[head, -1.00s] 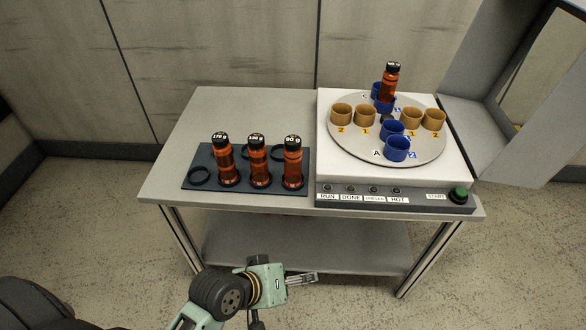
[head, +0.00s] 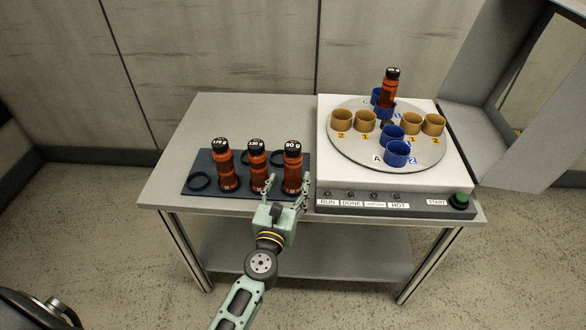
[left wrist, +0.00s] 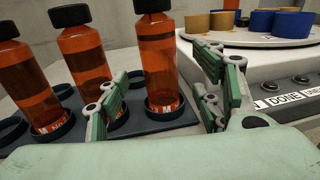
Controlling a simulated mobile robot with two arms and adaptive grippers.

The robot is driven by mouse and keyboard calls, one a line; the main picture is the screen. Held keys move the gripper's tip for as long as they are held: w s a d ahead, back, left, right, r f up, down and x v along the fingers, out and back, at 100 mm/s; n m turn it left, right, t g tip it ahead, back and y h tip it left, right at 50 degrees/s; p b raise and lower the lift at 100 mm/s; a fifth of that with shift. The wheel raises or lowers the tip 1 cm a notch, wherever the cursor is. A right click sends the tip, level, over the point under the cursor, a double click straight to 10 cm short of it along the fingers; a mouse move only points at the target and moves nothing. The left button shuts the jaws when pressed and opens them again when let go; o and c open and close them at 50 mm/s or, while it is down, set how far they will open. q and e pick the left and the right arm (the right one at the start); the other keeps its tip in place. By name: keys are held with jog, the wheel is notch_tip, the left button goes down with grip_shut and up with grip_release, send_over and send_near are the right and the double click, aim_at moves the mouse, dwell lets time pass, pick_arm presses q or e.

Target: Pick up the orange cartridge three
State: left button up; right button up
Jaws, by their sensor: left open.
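Three orange cartridges with black caps stand upright in rings on a dark rack (head: 212,186): the left one (head: 225,172), the middle one (head: 258,170) and the right one (head: 292,170). Their cap labels are hard to read; the right one seems to read 90 g. A further orange cartridge (head: 389,92) stands in a blue cup on the turntable. My left gripper (head: 287,182) is open, at the front of the right cartridge. In the left wrist view its fingers (left wrist: 163,100) lie to either side of the right cartridge (left wrist: 160,60), not closed on it. My right gripper is not in view.
The white machine (head: 330,180) right of the rack carries a turntable (head: 350,152) with blue cups (head: 397,155) and tan cups (head: 365,122). A START button (head: 460,200) is at its front. An open grey lid (head: 500,130) stands at the right. The table's back left is clear.

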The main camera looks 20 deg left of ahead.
aim_at(291, 176)
pick_arm(q)
jog(key=w, duration=0.6)
jog(key=shift+a+f, duration=0.3)
jog(key=shift+a, duration=0.05)
jog(key=shift+c, duration=0.5)
jog(key=c, duration=1.2)
jog(key=shift+r, duration=0.1)
